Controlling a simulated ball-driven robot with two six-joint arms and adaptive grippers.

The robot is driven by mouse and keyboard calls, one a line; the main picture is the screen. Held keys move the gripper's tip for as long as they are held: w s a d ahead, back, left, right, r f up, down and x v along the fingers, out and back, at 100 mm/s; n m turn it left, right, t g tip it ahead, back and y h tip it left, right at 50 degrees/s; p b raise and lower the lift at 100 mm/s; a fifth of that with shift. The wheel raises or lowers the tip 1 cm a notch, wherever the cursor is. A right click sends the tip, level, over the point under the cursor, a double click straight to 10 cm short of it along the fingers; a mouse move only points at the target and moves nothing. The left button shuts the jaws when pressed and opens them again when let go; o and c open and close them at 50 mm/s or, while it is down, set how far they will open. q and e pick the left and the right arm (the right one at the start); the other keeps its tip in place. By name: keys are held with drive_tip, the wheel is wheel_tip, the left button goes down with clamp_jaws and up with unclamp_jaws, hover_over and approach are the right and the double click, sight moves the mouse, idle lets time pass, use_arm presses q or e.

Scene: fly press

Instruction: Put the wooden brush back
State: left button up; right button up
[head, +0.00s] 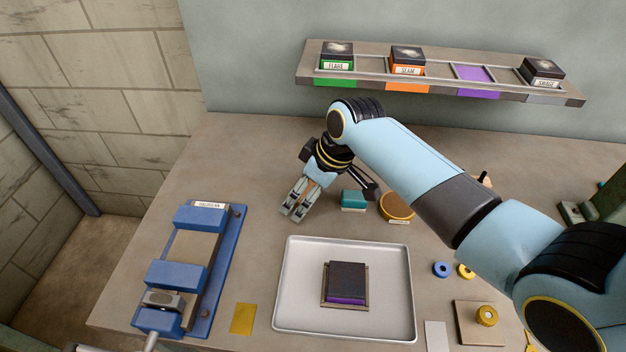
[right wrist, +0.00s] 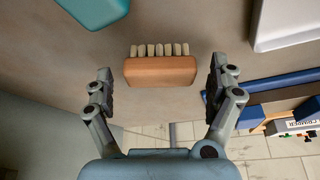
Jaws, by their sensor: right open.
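The wooden brush (right wrist: 160,72) shows in the right wrist view as an orange-brown block with a row of pale bristles along its far edge. It lies on the bench between the two spread fingers of my right gripper (right wrist: 161,88), with a gap on each side. The gripper is open and holds nothing. In the head view my right gripper (head: 300,200) points down at the bench behind the tray, and the brush cannot be made out clearly there. My left gripper is not in view.
A teal block (head: 353,200) and a round wooden dish (head: 397,206) stand right of the gripper. A metal tray (head: 390,325) with a dark-topped purple block (head: 346,282) lies in front. A blue vise (head: 178,274) is at left. A shelf (head: 440,84) with small boxes hangs on the wall.

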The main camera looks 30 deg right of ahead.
drive_tip(key=v, duration=1.1)
drive_tip(key=shift+r, duration=0.4)
drive_tip(key=shift+s, duration=0.15)
